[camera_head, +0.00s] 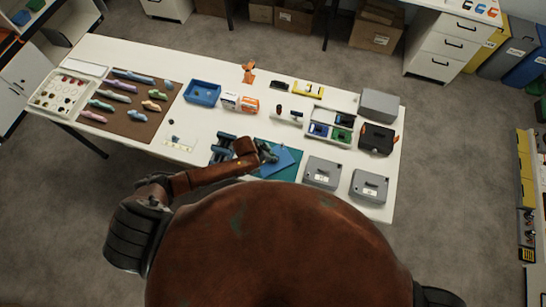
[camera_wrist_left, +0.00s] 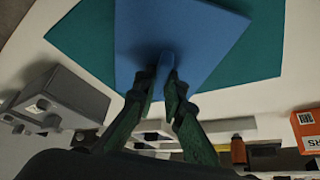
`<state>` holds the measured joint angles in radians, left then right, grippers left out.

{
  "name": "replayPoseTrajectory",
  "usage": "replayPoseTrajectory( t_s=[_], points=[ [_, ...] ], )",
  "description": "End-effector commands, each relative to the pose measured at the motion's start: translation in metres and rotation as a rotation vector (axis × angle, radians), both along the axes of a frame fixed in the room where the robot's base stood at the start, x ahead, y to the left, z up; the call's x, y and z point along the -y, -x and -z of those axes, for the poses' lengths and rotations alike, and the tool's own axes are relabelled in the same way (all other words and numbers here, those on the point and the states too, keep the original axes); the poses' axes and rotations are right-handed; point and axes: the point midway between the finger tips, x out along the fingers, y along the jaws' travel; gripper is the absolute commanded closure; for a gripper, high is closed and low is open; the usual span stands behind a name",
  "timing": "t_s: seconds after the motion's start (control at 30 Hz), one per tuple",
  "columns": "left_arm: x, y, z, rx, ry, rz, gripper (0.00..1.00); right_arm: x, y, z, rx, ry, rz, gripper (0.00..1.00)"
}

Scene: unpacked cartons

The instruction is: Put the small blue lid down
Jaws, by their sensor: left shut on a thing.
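The small blue lid (camera_head: 283,163) is a flat blue plate with an upright tab handle, over the teal mat (camera_head: 295,173) at the front of the table. In the left wrist view the lid (camera_wrist_left: 185,30) hides the middle of the mat (camera_wrist_left: 262,62). My left gripper (camera_head: 268,155) is shut on the lid's handle; its green fingers (camera_wrist_left: 164,84) show on both sides of it. I cannot tell whether the lid touches the mat or hangs slightly above it. My right gripper is not in view.
Two grey boxes (camera_head: 322,172) (camera_head: 369,186) stand right of the mat. A blue open tray (camera_head: 202,92), an orange-and-white box (camera_head: 240,103) and a sectioned tray (camera_head: 331,126) stand farther back. A brown mat with several tools (camera_head: 127,128) lies at left.

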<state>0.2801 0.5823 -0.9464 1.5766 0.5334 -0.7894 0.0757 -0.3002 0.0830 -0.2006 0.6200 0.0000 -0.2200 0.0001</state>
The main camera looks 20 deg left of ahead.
Motion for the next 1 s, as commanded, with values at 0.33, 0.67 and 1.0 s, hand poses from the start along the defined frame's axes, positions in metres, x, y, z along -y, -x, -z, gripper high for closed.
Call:
replayPoseTrajectory(
  t_s=[0.33,0.67,1.0],
  points=[
    [0.0,0.0,0.002,0.0,0.0,0.0,0.86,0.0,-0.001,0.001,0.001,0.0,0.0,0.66],
    [0.0,0.0,0.002,0.0,0.0,0.0,0.73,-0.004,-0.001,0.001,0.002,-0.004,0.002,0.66],
    [-0.006,0.005,-0.013,0.001,0.0,0.002,0.73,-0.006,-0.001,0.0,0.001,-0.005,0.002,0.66]
  ],
)
